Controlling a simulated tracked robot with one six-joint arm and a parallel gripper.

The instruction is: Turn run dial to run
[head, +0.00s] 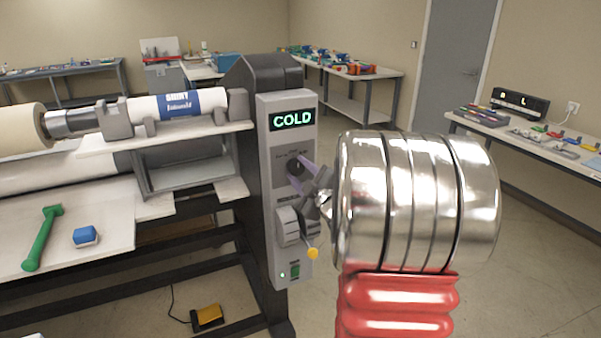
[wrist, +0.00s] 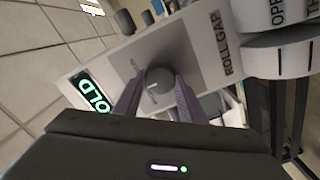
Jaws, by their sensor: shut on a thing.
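The run dial (head: 295,166) is a dark round knob on the grey control panel (head: 280,221), below a display (head: 293,119) that reads COLD in green. In the wrist view the dial (wrist: 160,76) sits between my two purple-grey fingers. My gripper (head: 302,169) is shut on the dial, one finger on each side, reaching in from the right. The dial's small markings are too blurred to read, so I cannot tell its setting. My wrist and fingers partly cover the panel around it.
Left are the laminator rollers and a shelf with a green hammer-shaped tool (head: 42,238) and a blue block (head: 85,236). Open floor lies right of the panel.

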